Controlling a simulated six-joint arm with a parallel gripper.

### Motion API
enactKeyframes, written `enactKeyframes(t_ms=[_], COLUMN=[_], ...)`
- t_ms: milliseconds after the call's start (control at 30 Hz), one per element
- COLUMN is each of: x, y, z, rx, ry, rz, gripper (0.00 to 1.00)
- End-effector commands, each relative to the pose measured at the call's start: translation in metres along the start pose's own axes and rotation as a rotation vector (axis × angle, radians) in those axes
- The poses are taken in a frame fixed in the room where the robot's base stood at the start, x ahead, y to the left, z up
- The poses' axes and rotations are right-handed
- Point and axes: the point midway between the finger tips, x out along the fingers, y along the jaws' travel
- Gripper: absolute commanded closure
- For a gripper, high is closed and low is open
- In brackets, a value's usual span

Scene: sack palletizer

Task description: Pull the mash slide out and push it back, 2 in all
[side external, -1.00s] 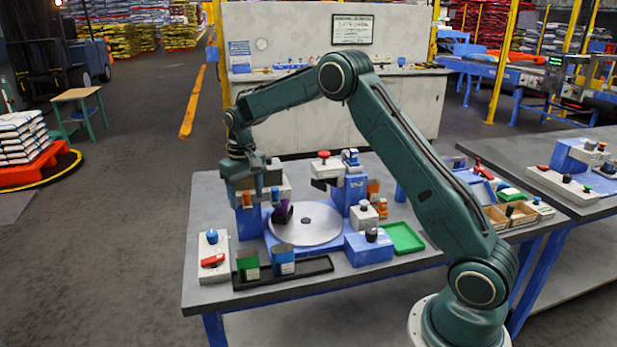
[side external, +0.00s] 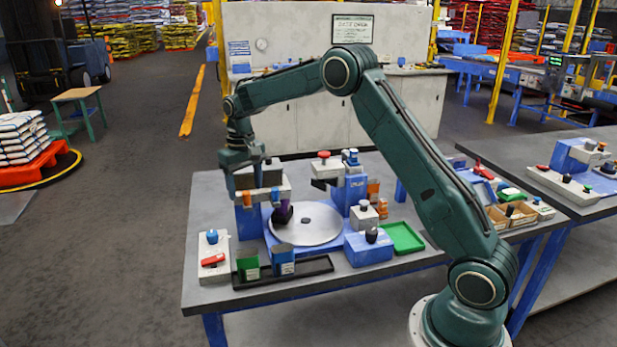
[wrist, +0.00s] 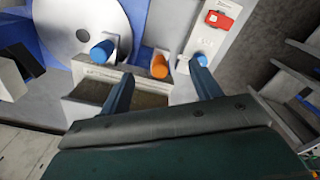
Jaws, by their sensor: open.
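A grey-headed station on a blue post (side external: 248,222) stands at the back left of the table, beside the round pale disc (side external: 305,224). An orange knob (side external: 247,199) and a blue knob (side external: 275,194) stick out of its front. The wrist view also shows the orange knob (wrist: 159,67) and blue knob (wrist: 102,52), beside a grey box with brown contents (wrist: 98,93). I cannot tell which knob belongs to the mash slide. My gripper (side external: 244,180) is over the station, open and empty. In the wrist view, the orange knob appears between its fingertips (wrist: 160,74); contact is not visible.
A white block with a red lever (side external: 212,261) lies at the table's left edge. Green and blue cups (side external: 282,262) stand on a black tray (side external: 310,267) in front. Another station with a red knob (side external: 323,155) stands right of the disc. A green tray (side external: 403,238) is farther right.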

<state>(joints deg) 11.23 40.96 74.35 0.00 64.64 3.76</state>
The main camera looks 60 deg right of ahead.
Motion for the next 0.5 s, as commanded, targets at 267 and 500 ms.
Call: enactKeyframes(t_ms=[267, 500], x=[-0.0075, -0.0087], y=[0.0000, 0.0000], z=[0.0002, 0.0003], rx=[0.000, 0.000], ry=[0.000, 0.000], rz=[0.000, 0.000], gripper=[0.37, 0.37])
